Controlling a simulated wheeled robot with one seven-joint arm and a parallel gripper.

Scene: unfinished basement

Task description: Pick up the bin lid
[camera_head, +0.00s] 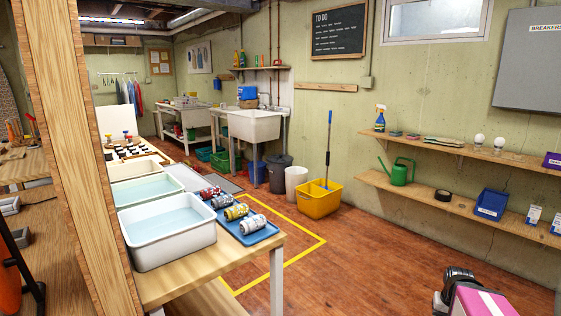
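A dark grey bin (278,178) stands on the floor beside the white utility sink. Its top looks covered by a dark grey lid (280,160), but it is small and far off, so I cannot tell clearly whether this is a separate lid. An open-looking white bin (296,184) stands just to its right.
A yellow mop bucket (318,199) with a blue-handled mop stands right of the bins. A table with basins (168,232) and a blue tray of cans (263,233) fills the left foreground. Brown floor (375,262) is open in the middle. Wall shelves (455,215) line the right.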

